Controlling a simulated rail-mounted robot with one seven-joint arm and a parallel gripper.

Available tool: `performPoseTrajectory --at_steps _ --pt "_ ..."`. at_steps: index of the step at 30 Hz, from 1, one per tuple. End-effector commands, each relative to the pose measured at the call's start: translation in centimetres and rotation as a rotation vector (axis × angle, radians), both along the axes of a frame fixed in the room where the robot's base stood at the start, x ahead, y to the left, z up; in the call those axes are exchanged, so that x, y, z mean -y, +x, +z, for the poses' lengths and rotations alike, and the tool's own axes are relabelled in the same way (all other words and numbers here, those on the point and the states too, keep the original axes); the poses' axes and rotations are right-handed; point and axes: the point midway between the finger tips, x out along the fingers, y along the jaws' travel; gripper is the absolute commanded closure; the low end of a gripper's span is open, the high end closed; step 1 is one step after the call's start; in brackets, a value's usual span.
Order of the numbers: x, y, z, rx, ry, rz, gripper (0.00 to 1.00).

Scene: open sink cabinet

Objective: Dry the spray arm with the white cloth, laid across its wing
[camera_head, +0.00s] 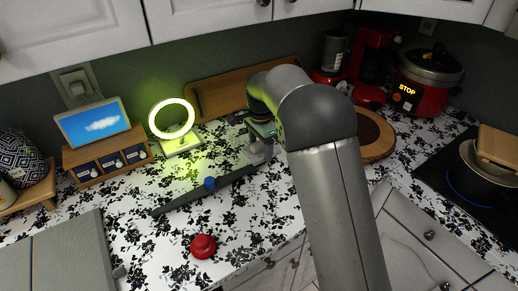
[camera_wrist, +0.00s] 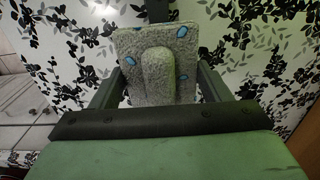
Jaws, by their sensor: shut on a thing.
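The spray arm (camera_head: 232,177) is a long dark bar with a blue hub (camera_head: 210,184), lying slantwise on the patterned counter. My gripper (camera_wrist: 158,82) is shut on a pale grey-white fuzzy cloth (camera_wrist: 132,52) with blue spots and a raised ridge between the fingers. In the head view the cloth (camera_head: 260,152) shows at the right end of the spray arm, partly hidden by my gripper. In the wrist view a dark end of the spray arm (camera_wrist: 157,10) shows just beyond the cloth's far edge. I cannot tell whether cloth and wing touch.
A lit ring lamp (camera_head: 172,122), a small screen on a drawer box (camera_head: 105,160) and a wooden board (camera_head: 225,95) stand behind. A red button (camera_head: 203,246) sits near the front. A round wooden board (camera_head: 375,140) and red cooker (camera_head: 425,85) stand right.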

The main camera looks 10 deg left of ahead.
Motion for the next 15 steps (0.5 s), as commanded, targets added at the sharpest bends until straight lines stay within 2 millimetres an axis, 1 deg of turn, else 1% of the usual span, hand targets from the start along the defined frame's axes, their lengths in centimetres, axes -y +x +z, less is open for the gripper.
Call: performPoseTrajectory --at_steps 1,6,10,15 --pt "0.1 0.1 0.9 0.001 0.0 -0.001 0.48" --pt "0.3 0.1 2.3 0.002 0.0 -0.005 0.48" --pt "0.4 0.2 3.1 0.002 0.0 -0.007 0.48" --pt "0.4 0.2 3.4 0.001 0.0 -0.008 0.48"
